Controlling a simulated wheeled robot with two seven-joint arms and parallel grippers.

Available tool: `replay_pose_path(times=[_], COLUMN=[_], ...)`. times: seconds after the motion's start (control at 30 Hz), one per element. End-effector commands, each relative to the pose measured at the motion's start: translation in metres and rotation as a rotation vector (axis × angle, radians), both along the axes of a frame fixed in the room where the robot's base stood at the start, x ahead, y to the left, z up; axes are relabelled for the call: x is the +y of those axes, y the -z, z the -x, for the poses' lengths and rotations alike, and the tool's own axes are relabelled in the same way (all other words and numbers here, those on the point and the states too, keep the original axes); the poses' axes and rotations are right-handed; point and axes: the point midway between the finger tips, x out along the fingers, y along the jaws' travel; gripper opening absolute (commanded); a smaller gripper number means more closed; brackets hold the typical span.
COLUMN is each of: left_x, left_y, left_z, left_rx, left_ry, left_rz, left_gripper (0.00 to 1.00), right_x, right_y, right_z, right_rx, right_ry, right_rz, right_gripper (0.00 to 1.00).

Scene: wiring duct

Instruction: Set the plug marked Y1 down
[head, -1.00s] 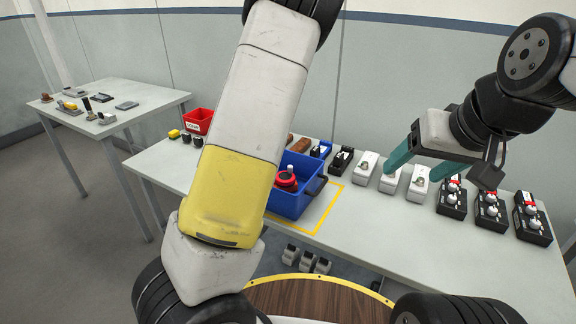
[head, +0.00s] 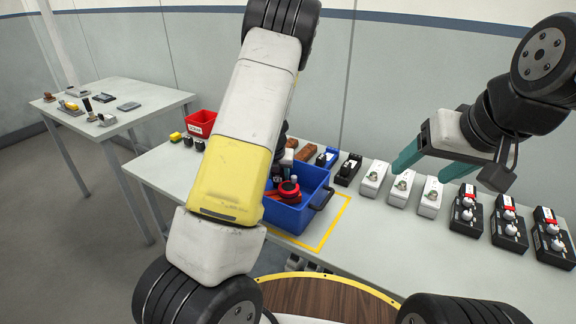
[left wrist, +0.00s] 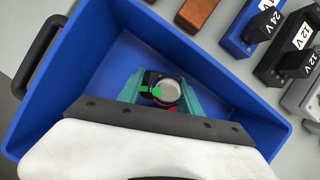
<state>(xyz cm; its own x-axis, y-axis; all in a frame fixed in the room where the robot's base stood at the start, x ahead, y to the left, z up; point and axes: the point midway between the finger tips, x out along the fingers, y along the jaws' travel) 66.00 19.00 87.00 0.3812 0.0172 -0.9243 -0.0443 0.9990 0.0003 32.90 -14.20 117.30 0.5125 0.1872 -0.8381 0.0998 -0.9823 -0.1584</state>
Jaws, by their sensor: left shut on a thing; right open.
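My left gripper (left wrist: 163,92) is shut on a small dark plug (left wrist: 167,91) with a pale round end and a green mark, its lettering unreadable. It holds the plug over the inside of a blue bin (head: 300,212), whose blue wall also shows in the left wrist view (left wrist: 75,75). I cannot tell whether the plug touches the bin floor. A red round thing (head: 288,191) shows in the bin, and a bit of red lies beside the plug in the wrist view. In the head view my left forearm hides most of that gripper. My right gripper (head: 421,173) is open and empty above white boxes.
Right of the bin stand a black block (head: 348,170), white boxes (head: 373,179) and black boxes with red switches (head: 467,210). Brown blocks and a blue block (head: 331,157) stand behind it. A red bin (head: 201,124) is further left. Yellow tape (head: 333,224) borders the bin's spot.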

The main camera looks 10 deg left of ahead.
Motion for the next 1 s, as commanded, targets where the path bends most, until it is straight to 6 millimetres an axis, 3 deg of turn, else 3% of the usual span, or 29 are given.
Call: replay_pose_path(times=[0.4,0.43,0.53,0.87,1.0], left_x=[0.0,0.0,0.0,0.0,-0.001], left_y=[0.009,0.009,0.009,0.008,-0.004], left_z=[0.0,0.0,0.0,0.0,0.003], left_rx=[-0.001,-0.001,-0.001,-0.002,-0.003], left_ry=[-0.001,0.0,0.0,0.0,0.001], left_rz=[0.0,0.0,0.0,0.0,-0.001], left_gripper=[0.0,0.43,0.63,0.63,0.63], right_x=[0.0,0.0,0.0,0.0,0.0], right_y=[0.0,0.0,0.0,0.0,0.0], right_z=[0.0,0.0,0.0,0.0,0.0], right_rx=[0.0,0.0,0.0,0.0,0.0], right_ry=[0.0,0.0,0.0,0.0,0.0], right_rz=[0.0,0.0,0.0,0.0,0.0], right_gripper=[0.69,0.69,0.69,0.69,0.69])
